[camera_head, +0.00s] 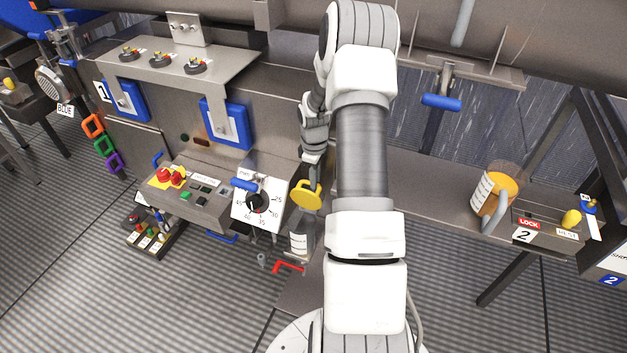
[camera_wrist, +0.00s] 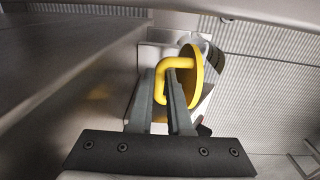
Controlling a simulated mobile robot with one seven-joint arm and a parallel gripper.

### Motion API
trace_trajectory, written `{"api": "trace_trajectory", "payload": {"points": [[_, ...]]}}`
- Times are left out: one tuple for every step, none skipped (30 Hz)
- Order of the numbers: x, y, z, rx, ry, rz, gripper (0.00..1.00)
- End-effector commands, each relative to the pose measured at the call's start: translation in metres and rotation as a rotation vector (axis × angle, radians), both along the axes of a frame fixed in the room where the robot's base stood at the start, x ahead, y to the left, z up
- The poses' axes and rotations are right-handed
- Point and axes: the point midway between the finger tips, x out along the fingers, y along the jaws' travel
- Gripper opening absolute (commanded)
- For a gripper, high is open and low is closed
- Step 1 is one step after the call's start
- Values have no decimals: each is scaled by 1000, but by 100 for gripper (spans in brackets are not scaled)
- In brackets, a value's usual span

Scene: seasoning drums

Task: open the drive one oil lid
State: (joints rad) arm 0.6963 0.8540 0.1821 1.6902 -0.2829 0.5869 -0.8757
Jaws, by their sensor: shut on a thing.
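The oil lid is a round yellow lid (camera_head: 307,197) with a handle, at the top of a labelled clear container (camera_head: 299,238) left of my arm. In the wrist view the yellow lid (camera_wrist: 194,75) shows nearly edge-on, its bent handle (camera_wrist: 178,64) between my fingers. My gripper (camera_wrist: 168,88) is shut on that handle. In the head view my gripper (camera_head: 311,180) comes down from above at the lid. The lid looks tilted; my fingers hide where it meets the container, so I cannot tell how far it is raised.
Left of the lid stand a white dial panel (camera_head: 262,202) and a button box (camera_head: 190,192). A red handle (camera_head: 289,267) is low in front. Metal structure rises behind.

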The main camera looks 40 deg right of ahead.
Motion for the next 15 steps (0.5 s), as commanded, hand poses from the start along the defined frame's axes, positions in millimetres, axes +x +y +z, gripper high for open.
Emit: {"api": "trace_trajectory", "payload": {"points": [[0, -2, 0, -2, -1, -1, 0], [1, -2, 0, -3, -2, -1, 0], [1, -3, 0, -3, -2, -1, 0], [1, -3, 0, -3, -2, -1, 0], [1, -3, 0, -3, -2, -1, 0], [1, -3, 0, -3, -2, -1, 0], [1, -3, 0, -3, -2, -1, 0], [1, -3, 0, -3, -2, -1, 0], [1, -3, 0, -3, -2, -1, 0], [1, -3, 0, -3, -2, -1, 0], [1, -3, 0, -3, -2, -1, 0], [1, -3, 0, -3, -2, -1, 0], [1, -3, 0, -3, -2, -1, 0], [1, -3, 0, -3, -2, -1, 0], [1, -3, 0, -3, -2, -1, 18]]}}
